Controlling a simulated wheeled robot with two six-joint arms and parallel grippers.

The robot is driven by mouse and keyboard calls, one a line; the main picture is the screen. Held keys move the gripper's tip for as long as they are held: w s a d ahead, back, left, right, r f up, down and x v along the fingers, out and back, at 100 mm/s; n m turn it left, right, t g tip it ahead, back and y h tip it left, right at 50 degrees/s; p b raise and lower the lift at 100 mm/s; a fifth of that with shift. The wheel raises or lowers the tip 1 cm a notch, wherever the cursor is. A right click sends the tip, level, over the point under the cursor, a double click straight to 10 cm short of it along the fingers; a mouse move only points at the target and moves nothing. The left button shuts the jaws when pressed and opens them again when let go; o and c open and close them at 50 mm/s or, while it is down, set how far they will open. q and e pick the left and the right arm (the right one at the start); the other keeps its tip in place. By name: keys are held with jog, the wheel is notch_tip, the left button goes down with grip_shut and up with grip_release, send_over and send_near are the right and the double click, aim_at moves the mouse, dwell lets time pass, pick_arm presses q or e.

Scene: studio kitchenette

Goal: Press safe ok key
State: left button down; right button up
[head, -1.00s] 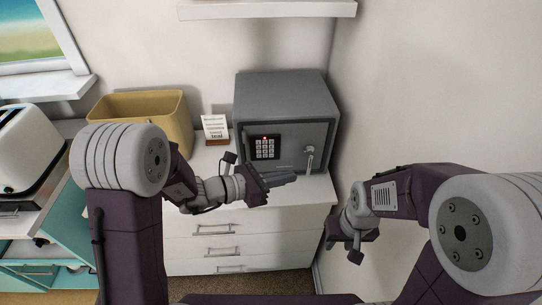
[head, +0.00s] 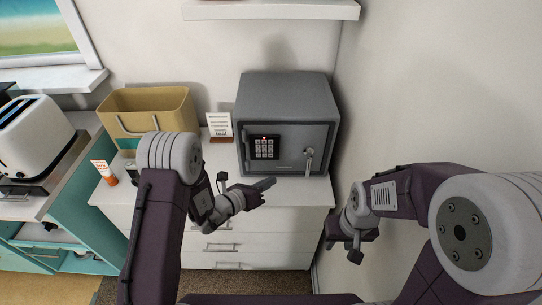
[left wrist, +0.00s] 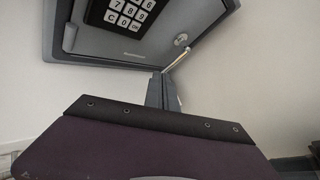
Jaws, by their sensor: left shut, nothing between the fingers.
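The grey safe (head: 287,95) stands on a white drawer unit with its door shut. Its black keypad (head: 265,148) is left of the metal handle (head: 309,155), with a small red light above the keys. In the left wrist view the OK key (left wrist: 135,27) is at the keypad's lower right, uncovered. My left gripper (head: 271,183) is shut and empty, in front of and below the keypad, apart from it. Its fingers (left wrist: 162,92) point towards the safe in the left wrist view. My right gripper (head: 355,252) hangs low at the right, away from the safe; its jaws are unclear.
A printed card (head: 219,126) stands left of the safe, beside a tan bin (head: 150,107). An orange-capped bottle (head: 106,175) and a white toaster (head: 35,132) are further left. A wall (head: 430,90) closes off the right side. A shelf (head: 270,10) hangs above.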

aim_at(271, 155)
pick_arm(q)
jog(key=w, duration=0.8)
jog(key=shift+a, duration=0.1)
jog(key=shift+w, duration=0.15)
dwell(1.7)
jog(key=shift+w+b, duration=0.35)
jog(key=shift+w, duration=0.3)
dwell(0.7)
jog(key=shift+s, duration=0.15)
jog(key=shift+s+b, duration=0.3)
jog(key=shift+s, duration=0.3)
